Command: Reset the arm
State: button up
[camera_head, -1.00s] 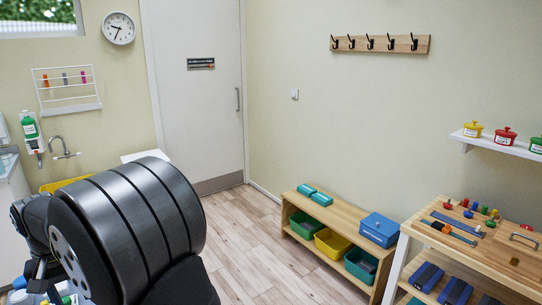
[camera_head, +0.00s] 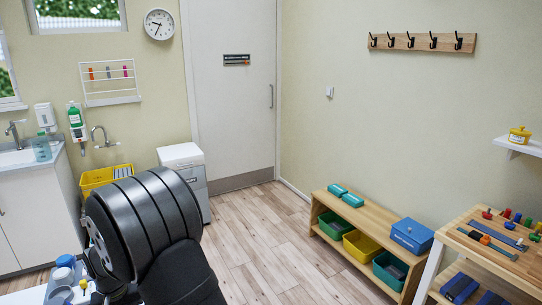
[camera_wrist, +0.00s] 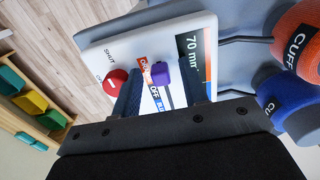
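My gripper (camera_wrist: 161,86) shows in the wrist view, its two dark blue fingers apart with nothing gripped between them. Past the fingers is a white panel (camera_wrist: 97,56) with printed labels, among them "SHUT", "OFF" and "70 m". On it are a red round knob (camera_wrist: 115,81) and a small purple block-shaped knob (camera_wrist: 160,73), which appears in the gap between the fingers. I cannot tell how far the fingertips are from the panel. In the head view a thick dark part of my arm fills the lower left, and the gripper is hidden.
Orange (camera_wrist: 298,45) and blue (camera_wrist: 290,98) cuffs lie right of the panel. In the head view, a wooden bench (camera_head: 331,202) with bins, a white drawer unit (camera_head: 182,153) and a yellow bin (camera_head: 93,180) stand around clear floor (camera_head: 262,235). A pegboard table (camera_head: 465,248) is at right.

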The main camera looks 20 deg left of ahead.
jog(key=shift+r, duration=0.15)
notch_tip(320, 180, up, 17)
notch_tip(320, 180, down, 18)
jog(key=shift+r, duration=0.15)
jog(key=w+a, duration=0.1)
jog(key=w+a+r, duration=0.1)
jog(key=w+a, duration=0.1)
jog(key=shift+r, duration=0.3)
notch_tip(320, 180, up, 18)
jog(key=n, duration=1.2)
jog(key=shift+s+f, duration=0.2)
jog(key=shift+f, duration=0.05)
jog(key=shift+d, duration=0.1)
